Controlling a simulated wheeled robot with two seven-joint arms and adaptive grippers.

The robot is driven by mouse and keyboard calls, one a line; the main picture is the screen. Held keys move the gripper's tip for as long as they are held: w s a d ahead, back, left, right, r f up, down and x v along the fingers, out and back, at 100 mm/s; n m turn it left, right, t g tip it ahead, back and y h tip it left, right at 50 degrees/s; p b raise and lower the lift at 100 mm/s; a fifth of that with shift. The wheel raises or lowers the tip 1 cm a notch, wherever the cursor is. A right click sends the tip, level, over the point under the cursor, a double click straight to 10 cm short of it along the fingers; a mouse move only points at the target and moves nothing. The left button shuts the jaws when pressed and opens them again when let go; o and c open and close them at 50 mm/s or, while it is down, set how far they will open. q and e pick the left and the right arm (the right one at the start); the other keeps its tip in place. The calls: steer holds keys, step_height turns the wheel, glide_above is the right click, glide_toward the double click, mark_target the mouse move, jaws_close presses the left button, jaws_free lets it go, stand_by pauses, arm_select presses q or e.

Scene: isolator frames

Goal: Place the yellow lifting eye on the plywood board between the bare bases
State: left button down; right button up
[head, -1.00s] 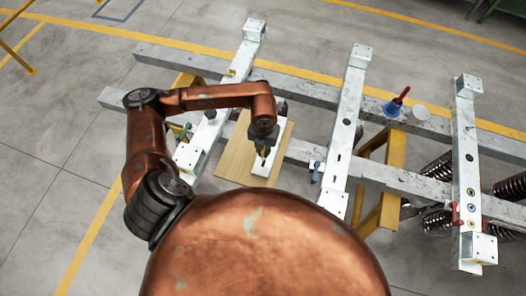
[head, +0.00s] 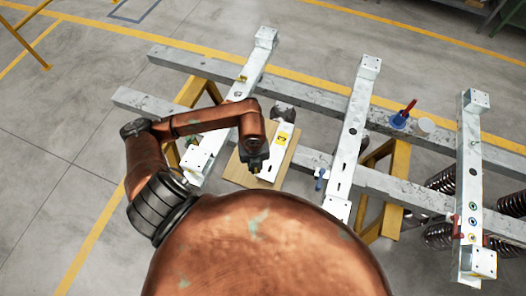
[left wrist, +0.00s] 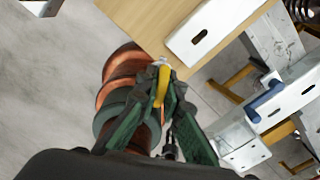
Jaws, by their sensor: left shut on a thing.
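My left gripper (head: 255,164) is over the plywood board (head: 238,172), near its left front part. In the left wrist view the gripper (left wrist: 162,72) is shut on the yellow lifting eye (left wrist: 163,84), held upright between its fingertips. The board also shows in the left wrist view (left wrist: 146,18), just beyond the fingertips. A white slotted plate (head: 271,168) lies on the board, right of the gripper; it also shows in the left wrist view (left wrist: 212,32). A yellow patch (head: 281,138) with dark marks is on that plate. I cannot make out the bare bases. My right gripper is out of view.
White crossbeams (head: 353,125) lie over long grey rails (head: 318,95) on yellow trestles (head: 394,205). A blue handle (head: 320,178) is near the board's right.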

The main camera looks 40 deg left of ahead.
arm_select(q)
steer(key=w+a+f+n, duration=0.1)
steer(key=w+a+f, duration=0.1)
steer(key=a+f, duration=0.1)
steer(key=w+a+f+n+p, duration=0.1)
steer(key=w+a+f, duration=0.1)
steer(key=a+f, duration=0.1)
steer(key=w+a+f+n, duration=0.1)
steer(key=w+a+f, duration=0.1)
steer(key=a, duration=0.3)
steer(key=shift+w+a+f, duration=0.25)
steer(key=shift+a+f, duration=0.05)
steer(key=shift+f, duration=0.3)
step_height(320, 180, down, 3)
steer(key=shift+r+p, duration=0.15)
steer(key=shift+p, duration=0.15)
